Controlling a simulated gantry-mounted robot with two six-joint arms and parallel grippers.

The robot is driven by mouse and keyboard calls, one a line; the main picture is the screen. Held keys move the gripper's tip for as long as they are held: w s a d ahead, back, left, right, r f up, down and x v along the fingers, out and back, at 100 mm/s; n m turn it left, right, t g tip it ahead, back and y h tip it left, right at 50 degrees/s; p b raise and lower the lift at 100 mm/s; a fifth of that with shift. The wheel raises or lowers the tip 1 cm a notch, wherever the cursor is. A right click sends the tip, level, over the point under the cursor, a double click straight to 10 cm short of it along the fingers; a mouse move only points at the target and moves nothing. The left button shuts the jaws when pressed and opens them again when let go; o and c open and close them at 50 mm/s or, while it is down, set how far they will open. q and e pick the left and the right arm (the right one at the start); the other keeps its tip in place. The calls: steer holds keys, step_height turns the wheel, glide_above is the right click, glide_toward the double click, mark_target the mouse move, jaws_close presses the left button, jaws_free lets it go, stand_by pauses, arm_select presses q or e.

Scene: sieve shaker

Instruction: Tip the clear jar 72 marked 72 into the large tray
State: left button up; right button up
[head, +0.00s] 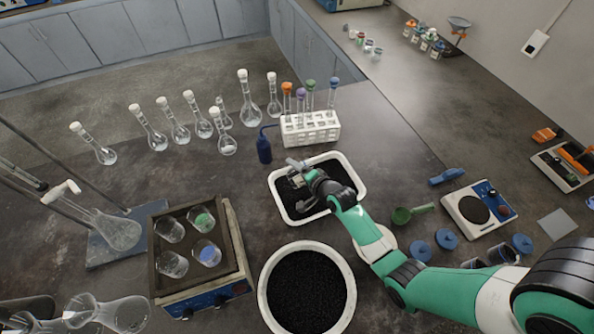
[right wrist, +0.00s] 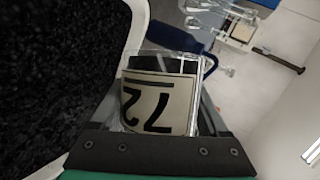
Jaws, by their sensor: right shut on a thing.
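The clear jar marked 72 (right wrist: 158,100) sits between the fingers of my right gripper (head: 298,182) in the right wrist view. Its pale label shows a black 72, turned over in that picture. The gripper is shut on the jar and holds it over the white large tray (head: 274,196). In the head view the jar is small and mostly hidden by the gripper, and it looks tilted. Black granules cover the tray's floor; its white rim also shows in the right wrist view (right wrist: 136,28). I cannot tell whether grains remain in the jar. My left gripper is out of view.
A round white bowl (head: 265,290) of black granules stands in front of the tray. A white tube rack (head: 310,130) and a dark blue bottle (head: 264,148) stand behind. A shaker with several jars (head: 203,245) is to the left; a green scoop (head: 402,215) lies right.

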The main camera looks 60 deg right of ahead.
steer(key=shift+r+m+t, duration=0.3)
steer(key=shift+r+m, duration=0.05)
steer(key=shift+m, duration=0.05)
steer(key=shift+r+m+t+y+b, duration=0.2)
steer(key=shift+m+t+y+b, duration=0.1)
steer(key=shift+y+b, duration=0.2)
steer(key=shift+r, duration=0.15)
stand_by(1.1)
steer(key=shift+d+m+b, duration=0.1)
steer(key=shift+m+b, duration=0.2)
steer(key=shift+b, duration=0.05)
steer(key=shift+s+r+t, duration=0.1)
steer(key=shift+r+t, duration=0.05)
steer(key=shift+t, duration=0.15)
steer(key=shift+r, duration=0.2)
